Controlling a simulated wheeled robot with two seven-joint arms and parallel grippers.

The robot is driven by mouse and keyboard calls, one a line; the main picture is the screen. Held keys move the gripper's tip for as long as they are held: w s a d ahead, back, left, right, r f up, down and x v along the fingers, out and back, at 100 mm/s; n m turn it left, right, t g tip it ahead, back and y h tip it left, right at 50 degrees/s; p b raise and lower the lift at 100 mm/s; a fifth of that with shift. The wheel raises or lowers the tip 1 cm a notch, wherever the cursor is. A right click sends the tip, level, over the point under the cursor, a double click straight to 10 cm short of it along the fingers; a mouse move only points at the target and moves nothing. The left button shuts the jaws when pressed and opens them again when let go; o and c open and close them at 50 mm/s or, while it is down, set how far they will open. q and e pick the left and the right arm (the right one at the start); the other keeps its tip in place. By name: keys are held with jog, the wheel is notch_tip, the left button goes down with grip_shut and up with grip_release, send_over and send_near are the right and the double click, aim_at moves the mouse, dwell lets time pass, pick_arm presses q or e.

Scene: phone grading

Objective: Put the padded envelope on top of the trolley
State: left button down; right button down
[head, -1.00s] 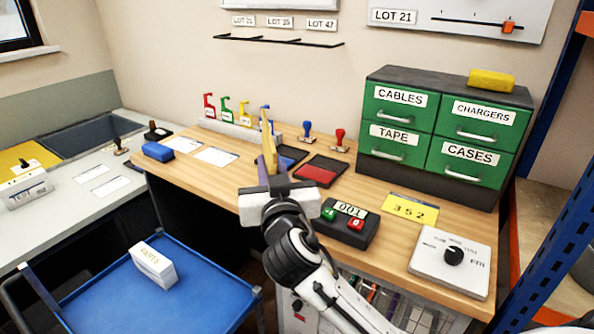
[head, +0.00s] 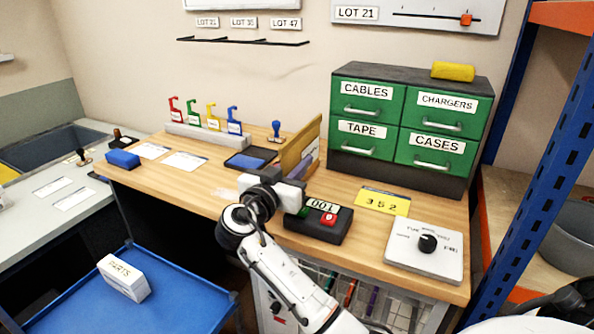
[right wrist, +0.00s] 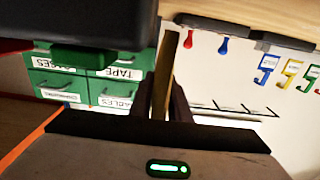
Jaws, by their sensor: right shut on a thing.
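The padded envelope (head: 297,147) is a flat, tan-yellow piece standing upright above the wooden desk, in front of the green drawers. My right gripper (head: 299,168) is shut on its lower part. In the right wrist view the envelope (right wrist: 167,62) shows edge-on as a thin strip between the two dark fingers. The trolley (head: 185,304) has a blue top with a raised rim and stands at the lower left, apart from the envelope. My left gripper is not in view.
A white PARTS box (head: 124,278) sits on the trolley's left part; its right part is bare. On the desk are a black counter box (head: 318,224), a yellow 352 card (head: 382,201), a dial box (head: 425,249) and a blue stamp pad (head: 250,160). A blue rack post (head: 555,170) stands right.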

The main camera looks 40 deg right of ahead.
jog(key=shift+f, duration=1.1)
jog(key=shift+f, duration=0.15)
jog(key=c, duration=1.7)
grip_release()
jog(key=shift+o, duration=0.2)
